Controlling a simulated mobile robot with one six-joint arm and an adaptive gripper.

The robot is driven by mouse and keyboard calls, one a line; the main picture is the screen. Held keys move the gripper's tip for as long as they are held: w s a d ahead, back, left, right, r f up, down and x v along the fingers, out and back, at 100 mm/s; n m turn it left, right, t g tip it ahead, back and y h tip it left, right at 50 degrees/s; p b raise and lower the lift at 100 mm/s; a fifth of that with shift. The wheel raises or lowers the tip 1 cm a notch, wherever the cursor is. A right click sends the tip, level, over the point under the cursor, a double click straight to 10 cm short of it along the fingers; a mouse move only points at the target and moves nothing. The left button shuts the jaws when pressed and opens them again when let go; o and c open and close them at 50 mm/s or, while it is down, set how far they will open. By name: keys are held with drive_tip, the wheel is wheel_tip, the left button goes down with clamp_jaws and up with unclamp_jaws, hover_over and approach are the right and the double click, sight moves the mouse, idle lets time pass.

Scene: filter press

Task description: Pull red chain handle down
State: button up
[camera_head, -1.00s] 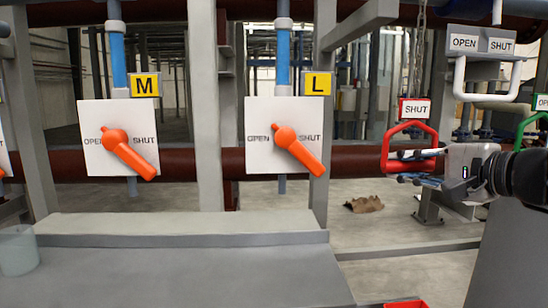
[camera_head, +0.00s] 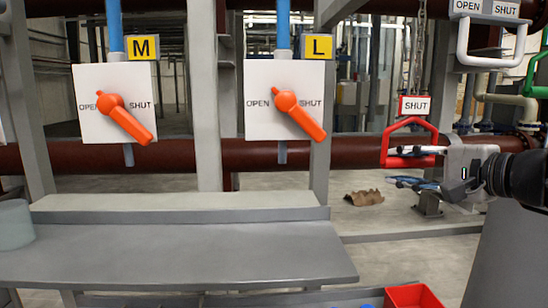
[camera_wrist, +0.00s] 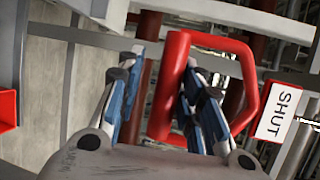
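The red chain handle (camera_head: 410,162) is a loop hanging under a white SHUT sign (camera_head: 415,106) on a chain (camera_head: 418,55). In the wrist view the handle (camera_wrist: 246,85) and sign (camera_wrist: 280,112) show on the right. My gripper (camera_head: 391,166) comes from the right and is open around the handle's lower bar. One finger passes through the loop just above the bar, the other is below it. In the wrist view my gripper (camera_wrist: 163,55) has the bar between its fingers. The bar is close to the inner finger, with a gap to the other finger.
An OPEN/SHUT sign with a white handle (camera_head: 490,62) hangs at upper right. A green handle (camera_head: 533,75) is at the right edge. Panels with orange levers (camera_head: 285,100) stand left. A grey table (camera_head: 180,255) and red bin (camera_head: 415,293) are in front.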

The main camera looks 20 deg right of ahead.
drive_tip(key=shift+o, duration=0.4)
drive_tip(key=shift+r, duration=0.15)
drive_tip(key=shift+s, duration=0.15)
drive_tip(key=v, duration=1.1)
drive_tip(key=shift+s, duration=0.35)
drive_tip(key=shift+d, duration=0.1)
